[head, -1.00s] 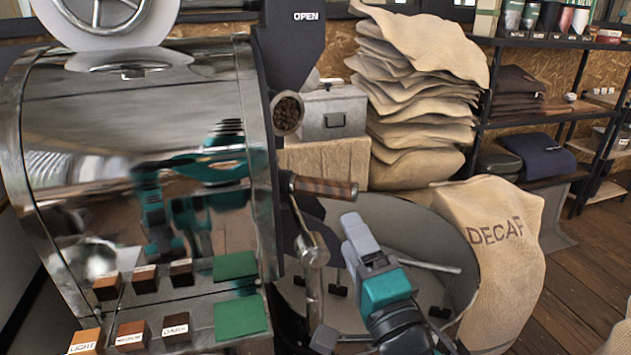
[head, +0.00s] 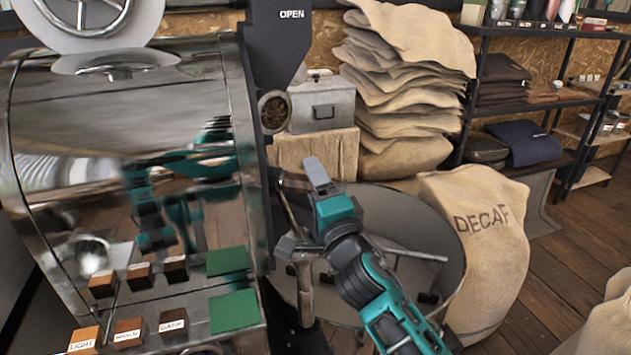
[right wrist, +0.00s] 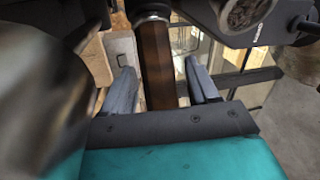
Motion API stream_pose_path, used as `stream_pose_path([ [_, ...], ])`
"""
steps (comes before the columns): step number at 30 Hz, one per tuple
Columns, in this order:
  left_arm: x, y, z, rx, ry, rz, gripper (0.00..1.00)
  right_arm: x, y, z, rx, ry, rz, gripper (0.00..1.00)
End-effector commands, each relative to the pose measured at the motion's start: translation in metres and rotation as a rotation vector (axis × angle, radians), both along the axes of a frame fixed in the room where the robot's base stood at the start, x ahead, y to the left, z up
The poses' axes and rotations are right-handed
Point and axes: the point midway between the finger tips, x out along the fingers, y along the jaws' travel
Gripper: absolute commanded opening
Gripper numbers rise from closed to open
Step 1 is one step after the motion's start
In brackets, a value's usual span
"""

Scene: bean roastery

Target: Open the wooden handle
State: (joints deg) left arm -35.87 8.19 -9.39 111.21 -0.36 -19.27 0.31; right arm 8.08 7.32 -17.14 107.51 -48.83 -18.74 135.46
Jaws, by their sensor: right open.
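The wooden handle (head: 294,183) sticks out from the front of the steel roaster, below the small round window. In the head view my right gripper (head: 317,172) covers most of it. In the right wrist view the brown handle (right wrist: 156,66) runs down between the two grey fingers of my right gripper (right wrist: 160,88). The fingers are open, one on each side, with a visible gap to the handle. The handle's near end is hidden behind the gripper body. My left gripper is not in view.
The shiny roaster drum (head: 120,140) fills the left and mirrors my arms. A round cooling tray (head: 400,220) lies below the handle. A sack marked DECAF (head: 480,250) stands to the right, with stacked sacks (head: 405,90) behind. Small labelled blocks sit at the lower left.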

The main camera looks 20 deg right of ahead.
Motion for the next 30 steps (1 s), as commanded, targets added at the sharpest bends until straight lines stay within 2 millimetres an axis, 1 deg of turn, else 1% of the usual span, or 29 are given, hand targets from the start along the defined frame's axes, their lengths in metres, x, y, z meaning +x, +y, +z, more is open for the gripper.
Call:
stream_pose_path([
  [6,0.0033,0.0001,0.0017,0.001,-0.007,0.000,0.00,0.0003,0.0000,-0.0002,0.000,0.000,0.000,0.59],
  [7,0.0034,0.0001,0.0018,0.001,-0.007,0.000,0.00,0.0002,0.0000,-0.0003,0.000,0.000,0.000,0.57],
  [25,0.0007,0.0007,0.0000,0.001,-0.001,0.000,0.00,0.0000,-0.0001,-0.0006,0.000,0.001,0.000,0.00],
  [30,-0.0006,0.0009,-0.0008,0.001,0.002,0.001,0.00,0.0001,0.0000,-0.0007,0.000,0.002,0.000,0.00],
])
